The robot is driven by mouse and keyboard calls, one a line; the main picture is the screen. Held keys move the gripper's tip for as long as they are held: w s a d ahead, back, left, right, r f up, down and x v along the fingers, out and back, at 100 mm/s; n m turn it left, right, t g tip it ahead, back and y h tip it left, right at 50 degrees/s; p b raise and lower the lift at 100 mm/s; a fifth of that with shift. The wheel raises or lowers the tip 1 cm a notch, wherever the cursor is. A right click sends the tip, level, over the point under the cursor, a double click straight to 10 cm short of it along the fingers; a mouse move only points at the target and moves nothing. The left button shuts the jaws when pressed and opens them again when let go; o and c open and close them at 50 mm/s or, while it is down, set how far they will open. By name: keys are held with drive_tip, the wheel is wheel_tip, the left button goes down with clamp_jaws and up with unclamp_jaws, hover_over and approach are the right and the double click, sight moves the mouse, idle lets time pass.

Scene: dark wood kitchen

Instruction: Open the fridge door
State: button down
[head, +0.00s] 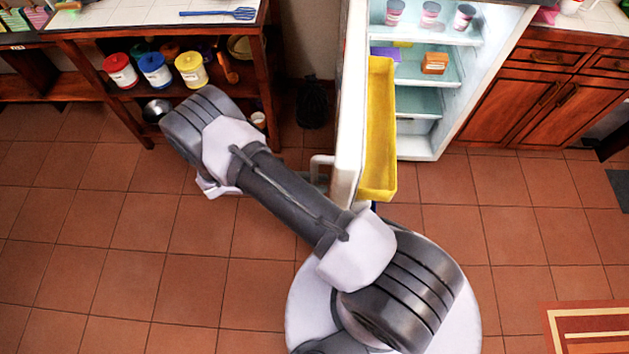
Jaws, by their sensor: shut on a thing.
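The fridge door (350,110) stands wide open, seen nearly edge-on, with a yellow bin (379,130) on its inner side. Its pale handle (322,160) sticks out on the left side of the door near its front edge. My gripper (318,184) is at the handle and shut on it. My forearm covers most of the gripper, so the fingers are largely hidden. The fridge interior (425,75) shows lit shelves with cups and small containers.
A wooden shelf unit (150,30) with coloured canisters stands at the back left. Wooden cabinets (545,85) stand right of the fridge. A striped rug (590,330) lies at the lower right. The tiled floor (100,240) at the left is clear.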

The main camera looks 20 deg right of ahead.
drive_tip(key=c, duration=1.4)
unclamp_jaws()
drive_tip(key=shift+o, duration=0.2)
drive_tip(key=v, duration=0.7)
drive_tip(key=shift+a, duration=0.25)
drive_tip(key=shift+w, duration=0.15)
